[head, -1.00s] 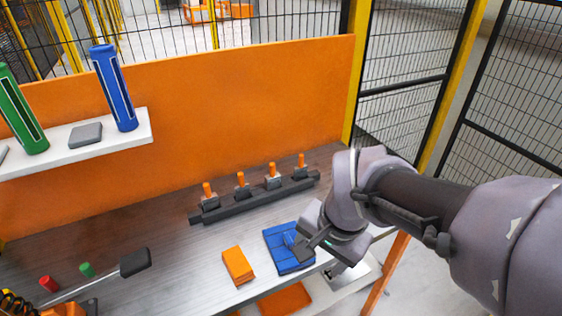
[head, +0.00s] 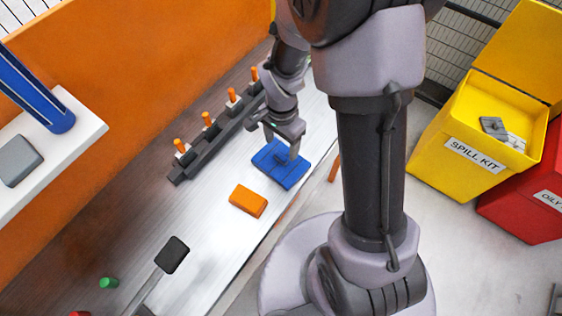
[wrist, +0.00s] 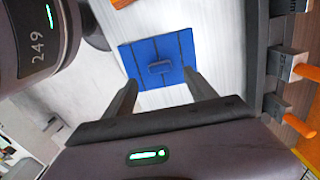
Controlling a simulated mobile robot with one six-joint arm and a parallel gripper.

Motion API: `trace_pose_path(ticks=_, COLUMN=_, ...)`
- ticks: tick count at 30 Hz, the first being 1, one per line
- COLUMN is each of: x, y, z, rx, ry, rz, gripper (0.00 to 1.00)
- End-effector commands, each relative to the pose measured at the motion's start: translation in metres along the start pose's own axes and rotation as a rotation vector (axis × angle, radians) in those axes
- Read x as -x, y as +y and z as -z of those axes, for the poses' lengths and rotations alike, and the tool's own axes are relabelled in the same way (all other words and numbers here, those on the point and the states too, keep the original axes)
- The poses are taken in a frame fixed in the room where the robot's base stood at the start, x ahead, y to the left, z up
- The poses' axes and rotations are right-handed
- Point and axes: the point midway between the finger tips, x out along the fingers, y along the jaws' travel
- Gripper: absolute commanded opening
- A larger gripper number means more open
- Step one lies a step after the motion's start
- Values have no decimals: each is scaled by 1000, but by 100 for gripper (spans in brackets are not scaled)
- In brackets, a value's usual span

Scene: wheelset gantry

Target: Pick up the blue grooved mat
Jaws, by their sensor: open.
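The blue grooved mat (head: 283,172) lies flat on the metal bench top, near its front edge. It is square with dark grooves and a small raised blue grip in the middle. My gripper (head: 281,150) is over the mat's far part in the head view. In the wrist view the mat (wrist: 158,60) lies ahead of my gripper (wrist: 160,88), with the raised grip between the lines of the two fingers. The fingers are spread apart with nothing between them. Whether a fingertip touches the mat, I cannot tell.
An orange block (head: 248,200) lies beside the mat on the bench. A dark rail (head: 205,147) with several orange-topped clamps runs behind it. A white shelf (head: 82,138) is at the left. A yellow spill kit bin (head: 470,135) and a red bin (head: 528,190) stand right.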

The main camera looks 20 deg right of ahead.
Motion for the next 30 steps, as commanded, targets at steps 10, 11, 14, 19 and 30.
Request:
trace_pose_path(ticks=10, x=-56, y=2, z=7, rx=1, ry=-1, rz=-1, gripper=65)
trace_pose_path(ticks=11, x=-57, y=2, z=7, rx=1, ry=0, rz=0, gripper=65)
trace_pose_path(ticks=14, x=-56, y=1, z=7, rx=1, ry=1, rz=1, gripper=65)
trace_pose_path(ticks=19, x=-56, y=1, z=7, rx=1, ry=0, rz=1, gripper=52)
trace_pose_path(ticks=30, x=-56, y=1, z=7, rx=1, ry=0, rz=1, gripper=0)
